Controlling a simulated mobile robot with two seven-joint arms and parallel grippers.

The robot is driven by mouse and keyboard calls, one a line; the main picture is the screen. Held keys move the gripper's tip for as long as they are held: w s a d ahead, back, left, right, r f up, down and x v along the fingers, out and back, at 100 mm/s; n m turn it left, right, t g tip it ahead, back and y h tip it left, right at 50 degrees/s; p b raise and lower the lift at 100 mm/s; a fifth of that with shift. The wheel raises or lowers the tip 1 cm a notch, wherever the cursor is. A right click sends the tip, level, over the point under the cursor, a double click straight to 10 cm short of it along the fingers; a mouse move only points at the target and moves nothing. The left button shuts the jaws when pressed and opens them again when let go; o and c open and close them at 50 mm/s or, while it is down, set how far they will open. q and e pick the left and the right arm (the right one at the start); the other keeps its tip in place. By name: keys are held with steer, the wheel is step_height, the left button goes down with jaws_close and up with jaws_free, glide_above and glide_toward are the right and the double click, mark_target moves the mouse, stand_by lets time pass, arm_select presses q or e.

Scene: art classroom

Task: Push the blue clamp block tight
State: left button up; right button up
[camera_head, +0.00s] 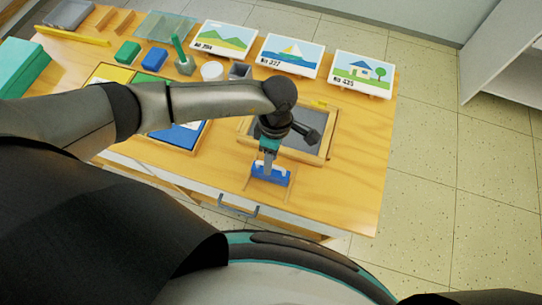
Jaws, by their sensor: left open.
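The blue clamp block (270,173) lies near the front edge of the table, just in front of a wooden frame (327,146) with a dark grey inside. My left arm comes in from the left, and my left gripper (268,166) points down at the block. Its fingers are open and reach the block's top; whether they touch it is too small to tell. My arm hides part of the frame's left side. My right gripper is out of view.
Three picture cards (363,73) stand along the back right. A green block (127,52), a blue block (155,59) and a white cup (212,71) stand at the back. A coloured tray (187,136) lies partly under my arm. The table's right front is clear.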

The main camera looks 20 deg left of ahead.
arm_select(q)
jaws_close()
stand_by(1.3)
